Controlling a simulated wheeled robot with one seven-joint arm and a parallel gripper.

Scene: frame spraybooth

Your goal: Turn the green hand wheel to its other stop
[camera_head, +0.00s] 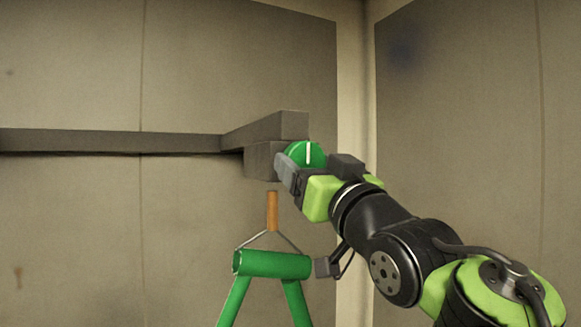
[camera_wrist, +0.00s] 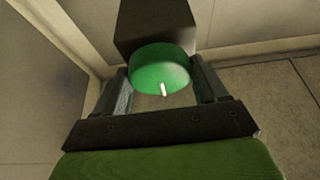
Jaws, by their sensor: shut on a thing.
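The green hand wheel (camera_head: 303,153) is a round green disc with a white mark on its face, set on the end of a dark grey block. In the head view the white mark stands roughly upright. The wheel also shows in the wrist view (camera_wrist: 160,72), with its white mark near the lower edge. My gripper (camera_head: 287,168) is at the wheel, its fingers on either side of the rim and shut on it. The fingers also show in the wrist view (camera_wrist: 162,90). Part of the wheel's lower left is hidden by my gripper in the head view.
The grey block (camera_head: 280,127) ends a long grey beam (camera_head: 110,141) along the back wall. Below hangs a green tube frame (camera_head: 272,264) from an orange strap (camera_head: 272,210), close under my gripper. A wall corner (camera_head: 357,110) stands to the right.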

